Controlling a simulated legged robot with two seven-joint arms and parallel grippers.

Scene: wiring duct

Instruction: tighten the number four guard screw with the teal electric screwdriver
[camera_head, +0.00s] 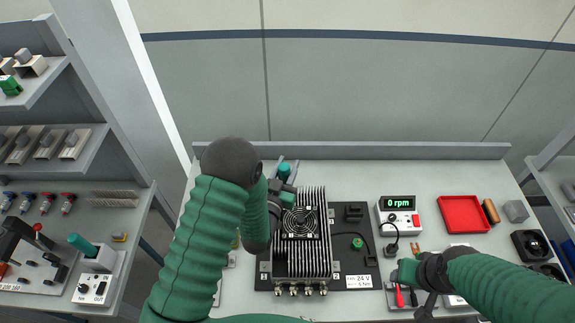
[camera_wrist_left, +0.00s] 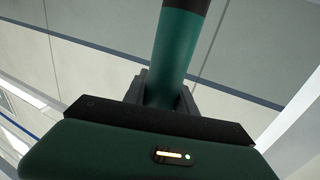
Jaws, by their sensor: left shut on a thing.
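My left gripper (camera_head: 284,188) is shut on the teal electric screwdriver (camera_head: 284,171), above the far left part of the finned heatsink. In the left wrist view the teal handle (camera_wrist_left: 177,55) stands up between the jaws, with a dark band at its upper end. The fan with its round guard (camera_head: 300,222) sits on the heatsink. The guard screws are too small to tell apart, and my left arm covers the area left of the fan. The screwdriver's tip is not visible. My right gripper (camera_head: 408,272) is low over the right of the bench, its jaws unclear.
The finned heatsink (camera_head: 321,258) stands on a dark plate with a 24 V label. A meter (camera_head: 398,215) reading 0 rpm stands to the right, beside a red tray (camera_head: 463,215). A white box (camera_head: 96,286) with a teal-topped piece stands on the left bench.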

